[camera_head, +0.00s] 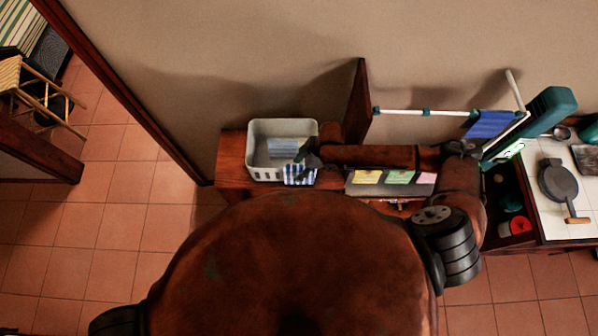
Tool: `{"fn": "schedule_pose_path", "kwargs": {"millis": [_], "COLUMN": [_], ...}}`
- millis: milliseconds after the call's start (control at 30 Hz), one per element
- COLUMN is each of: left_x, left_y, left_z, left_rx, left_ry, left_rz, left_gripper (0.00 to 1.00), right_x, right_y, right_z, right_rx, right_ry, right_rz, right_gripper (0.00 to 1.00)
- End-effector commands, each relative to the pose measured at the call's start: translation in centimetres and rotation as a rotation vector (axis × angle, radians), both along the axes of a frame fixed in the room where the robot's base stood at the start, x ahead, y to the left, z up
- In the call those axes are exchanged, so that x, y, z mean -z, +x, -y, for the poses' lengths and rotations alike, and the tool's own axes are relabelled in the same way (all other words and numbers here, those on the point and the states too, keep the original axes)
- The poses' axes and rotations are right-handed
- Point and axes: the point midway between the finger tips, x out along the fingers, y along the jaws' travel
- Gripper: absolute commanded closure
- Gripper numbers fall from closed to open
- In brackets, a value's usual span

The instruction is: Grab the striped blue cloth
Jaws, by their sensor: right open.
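The blue and white striped cloth (299,175) hangs at the front right corner of a pale grey basket (256,168). Its upper part is partly hidden by my right gripper (303,157). That gripper reaches in from the right, over the basket's right side, directly above the cloth. It is open, and its small dark fingers are at or very near the cloth's top edge; I cannot tell whether they touch it. My left gripper is out of view.
The basket stands on a wooden bench (232,165) against the wall. A pale bluish folded item (283,148) lies inside it. A plain blue cloth (490,124) hangs on a white rail at right. A counter with a dark pan (557,181) stands far right.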

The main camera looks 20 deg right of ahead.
Motion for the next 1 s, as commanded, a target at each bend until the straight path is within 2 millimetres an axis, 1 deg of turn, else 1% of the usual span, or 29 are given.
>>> {"fn": "schedule_pose_path", "kwargs": {"millis": [233, 900, 1000], "left_x": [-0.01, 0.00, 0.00], "left_y": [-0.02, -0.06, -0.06], "left_z": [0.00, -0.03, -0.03], "left_rx": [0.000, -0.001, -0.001], "left_ry": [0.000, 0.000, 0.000], "left_rz": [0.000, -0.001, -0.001], "left_gripper": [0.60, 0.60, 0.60], "right_x": [0.05, 0.02, 0.02], "right_y": [0.00, 0.02, 0.02], "right_z": [0.00, 0.01, 0.00], "right_rx": [0.000, 0.000, 0.000], "right_ry": [0.000, 0.000, 0.000], "right_rz": [0.000, 0.001, 0.001], "right_gripper": [0.53, 0.99, 1.00]}}
